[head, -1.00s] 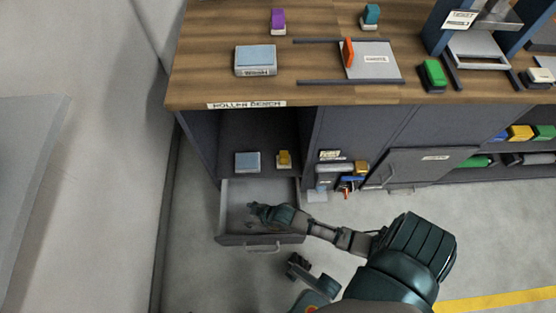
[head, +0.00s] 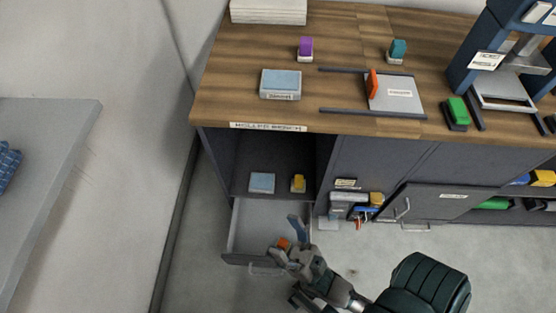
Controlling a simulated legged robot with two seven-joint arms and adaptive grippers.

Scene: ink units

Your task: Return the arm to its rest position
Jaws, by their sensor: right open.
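My right gripper (head: 284,241) is over the front edge of the open drawer (head: 239,228), at its right side. Its fingers are spread apart and it is open. A small orange patch shows between the fingers; I cannot tell whether it is a loose thing or part of the gripper. My right arm runs from there to the lower right. Dark parts just below the right gripper may belong to my left gripper, but its fingers cannot be made out. Part of the drawer's inside is hidden by my right gripper.
A blue pad (head: 262,183) and a yellow stamp (head: 298,183) sit in the open compartment above the drawer. The wooden bench top (head: 240,63) overhangs it. A grey cabinet door (head: 432,203) stands ajar at right.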

